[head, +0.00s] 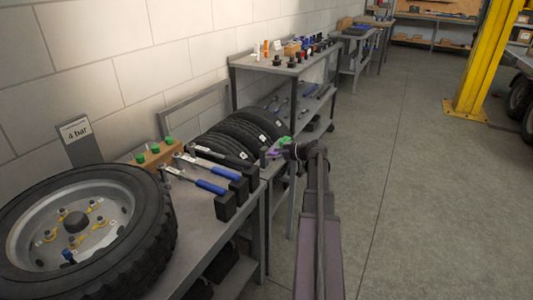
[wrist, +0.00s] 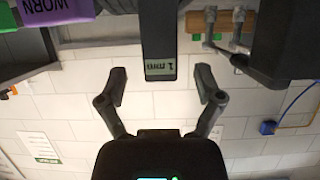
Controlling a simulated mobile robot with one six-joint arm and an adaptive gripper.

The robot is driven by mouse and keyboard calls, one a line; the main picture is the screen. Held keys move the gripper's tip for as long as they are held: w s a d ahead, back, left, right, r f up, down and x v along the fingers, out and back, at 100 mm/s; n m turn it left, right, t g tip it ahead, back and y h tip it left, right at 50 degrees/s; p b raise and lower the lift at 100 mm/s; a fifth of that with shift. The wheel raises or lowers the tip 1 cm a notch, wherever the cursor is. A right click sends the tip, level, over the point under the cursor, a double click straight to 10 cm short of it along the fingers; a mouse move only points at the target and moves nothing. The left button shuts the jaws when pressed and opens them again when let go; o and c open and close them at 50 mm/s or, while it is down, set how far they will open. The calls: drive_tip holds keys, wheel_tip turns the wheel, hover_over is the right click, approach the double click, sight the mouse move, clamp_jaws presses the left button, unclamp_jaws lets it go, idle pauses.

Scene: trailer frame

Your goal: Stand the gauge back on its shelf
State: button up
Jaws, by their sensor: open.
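My gripper (wrist: 161,78) is open, with one finger on each side in the wrist view.
Tagged tyres (head: 235,138) stand in a row beyond a bench with blue-handled wrenches (head: 212,187) and a large wheel (head: 75,222). A purple "WORN" sign (wrist: 55,10) is close to my gripper. A further bench (head: 290,64) holds small items.

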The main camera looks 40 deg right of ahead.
drive_tip(key=p+v, duration=0.2)
drive_tip(key=v, duration=0.6)
drive_tip(key=shift+p, duration=0.3)
idle(0.3)
